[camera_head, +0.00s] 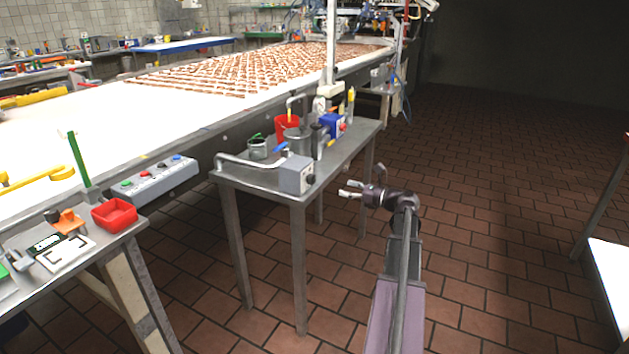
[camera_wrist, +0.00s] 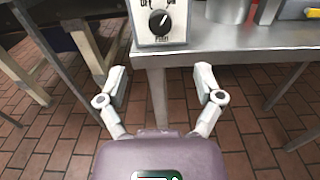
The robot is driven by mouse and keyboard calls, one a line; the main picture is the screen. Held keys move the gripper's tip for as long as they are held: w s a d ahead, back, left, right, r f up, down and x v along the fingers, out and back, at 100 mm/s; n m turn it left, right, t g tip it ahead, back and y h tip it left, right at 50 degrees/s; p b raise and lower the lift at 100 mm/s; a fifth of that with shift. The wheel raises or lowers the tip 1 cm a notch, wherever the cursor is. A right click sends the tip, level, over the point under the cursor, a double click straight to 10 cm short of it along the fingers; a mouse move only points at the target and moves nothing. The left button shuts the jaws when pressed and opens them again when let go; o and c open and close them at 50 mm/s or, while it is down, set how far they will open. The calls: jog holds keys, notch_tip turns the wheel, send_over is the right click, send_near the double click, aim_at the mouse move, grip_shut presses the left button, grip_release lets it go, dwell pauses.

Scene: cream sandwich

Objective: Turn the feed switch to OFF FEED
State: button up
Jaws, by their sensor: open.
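The feed switch is a black round knob (camera_wrist: 160,22) on the front of a pale grey box (camera_head: 296,175) at the near corner of the small steel table. In the wrist view the box face is cut by the top edge; "OFF" shows at upper left, part of another word at upper right, and small lettering below the knob. The knob's white mark points toward the upper right. My gripper (camera_head: 350,189) is open and empty, to the right of the box in the head view. In the wrist view its fingertips (camera_wrist: 160,82) are spread below and in front of the knob, not touching it.
The steel table (camera_head: 251,181) also holds a bent pipe, metal pots, a red container (camera_head: 287,127) and a blue device (camera_head: 332,124). A conveyor (camera_head: 120,120) runs behind it. A button panel (camera_head: 153,181) hangs at left. Open tiled floor lies right.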

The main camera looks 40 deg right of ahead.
aim_at(314, 179)
jog(key=x, duration=1.1)
jog(key=shift+w+a, duration=0.1)
jog(key=shift+w, duration=0.2)
jog(key=c, duration=1.2)
